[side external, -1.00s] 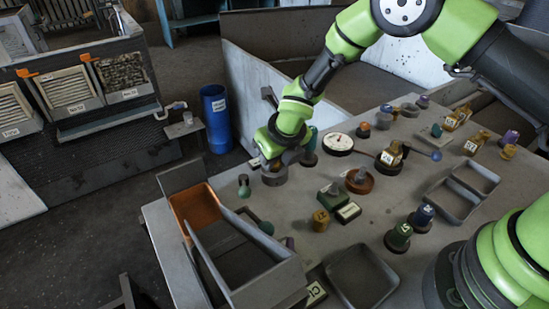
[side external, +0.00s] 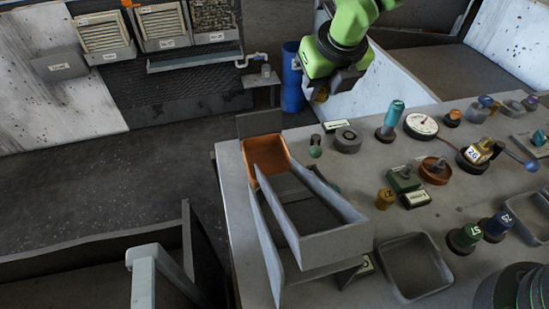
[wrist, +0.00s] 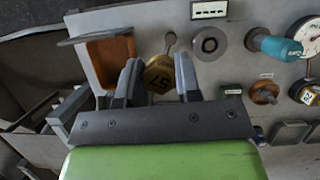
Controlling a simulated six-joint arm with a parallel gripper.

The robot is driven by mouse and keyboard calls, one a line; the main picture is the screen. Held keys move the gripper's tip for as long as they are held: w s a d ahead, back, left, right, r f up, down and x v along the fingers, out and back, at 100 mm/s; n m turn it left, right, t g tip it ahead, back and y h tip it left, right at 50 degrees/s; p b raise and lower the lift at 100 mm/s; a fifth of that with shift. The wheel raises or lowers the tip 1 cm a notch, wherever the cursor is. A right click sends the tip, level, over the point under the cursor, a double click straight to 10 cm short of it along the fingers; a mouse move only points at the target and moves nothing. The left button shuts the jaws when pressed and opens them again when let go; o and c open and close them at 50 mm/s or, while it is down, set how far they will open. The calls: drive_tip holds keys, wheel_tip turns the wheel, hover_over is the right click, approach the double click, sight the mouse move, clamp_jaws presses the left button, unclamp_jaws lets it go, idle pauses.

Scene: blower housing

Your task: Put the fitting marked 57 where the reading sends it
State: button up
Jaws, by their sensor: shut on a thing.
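The brass fitting (wrist: 158,78), whose marking looks like 57 in the wrist view, is held between the two fingers of my gripper (wrist: 158,68). In the side view my gripper (side external: 326,86) hangs above the far-left edge of the bench, with a small part of the brass fitting (side external: 322,95) showing below it. The round white dial gauge (side external: 421,125) stands at the back of the bench; its reading is too small to tell. It also shows at the right edge of the wrist view (wrist: 309,38).
A grey ring socket (side external: 347,139) stands empty on the bench. A two-walled chute (side external: 335,245) with an orange-lined end (side external: 262,152) is at the left. A teal fitting (side external: 393,118), green fitting (side external: 464,239) and grey tray (side external: 414,270) stand right. A blue bin (side external: 292,80) is behind.

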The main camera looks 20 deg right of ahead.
drive_tip(key=s+a, duration=0.2)
drive_tip(key=a, duration=0.8)
drive_tip(key=shift+n, duration=0.4)
drive_tip(key=f, duration=0.5)
drive_tip(key=shift+s+f, duration=0.35)
drive_tip(key=shift+f, duration=2.15)
drive_tip(key=shift+f, duration=0.65)
drive_tip(key=o, duration=0.7)
drive_tip(key=shift+f, duration=0.1)
